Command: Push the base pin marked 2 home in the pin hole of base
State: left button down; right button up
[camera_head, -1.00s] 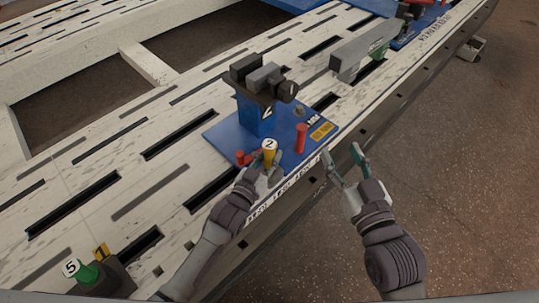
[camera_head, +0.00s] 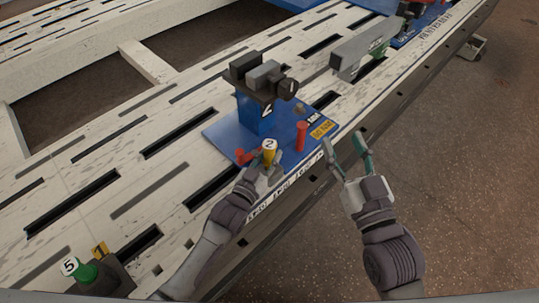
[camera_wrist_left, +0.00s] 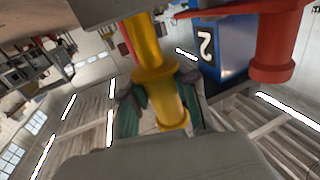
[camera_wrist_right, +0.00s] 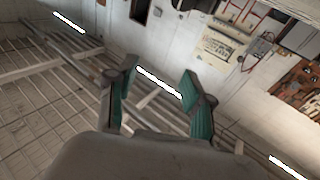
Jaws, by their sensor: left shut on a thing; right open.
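The yellow base pin with a white cap marked 2 (camera_head: 269,146) stands near the front edge of the blue base (camera_head: 226,139). My left gripper (camera_head: 266,165) is shut on this pin; the left wrist view shows the yellow pin (camera_wrist_left: 163,85) between the green-lined fingers (camera_wrist_left: 160,113). The pin hole is hidden, so I cannot tell how deep the pin sits. A blue post marked 2 (camera_head: 256,117) with a dark clamp on top rises from the base. My right gripper (camera_head: 345,157) is open and empty, beside the bench's front edge; its fingers also show in the right wrist view (camera_wrist_right: 160,105).
A green pin marked 5 (camera_head: 84,270) stands in a dark holder at the lower left. The slotted white bench (camera_head: 140,150) has free room left of the base.

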pick_arm(q)
jog(key=shift+f, duration=0.1)
pick_arm(e)
jog(key=shift+r+t, duration=0.4)
jog(key=shift+r, duration=0.1)
pick_arm(q)
jog(key=shift+f, duration=0.1)
pick_arm(e)
jog(key=shift+a+r, duration=0.1)
jog(key=shift+r, duration=0.1)
pick_arm(q)
jog(key=shift+f+b, duration=0.3)
jog(key=shift+b, duration=0.05)
jog(key=shift+f, duration=0.1)
pick_arm(e)
jog(key=shift+s+a+r+t+y, duration=0.15)
jog(key=shift+r+t+y, duration=0.1)
jog(key=shift+r+t, duration=0.25)
jog(key=shift+s+d+r+t+y, duration=0.15)
jog(key=shift+r+t+y, duration=0.15)
jog(key=shift+r, duration=0.4)
jog(key=shift+s+a+r, duration=0.1)
jog(key=shift+a+r, duration=0.05)
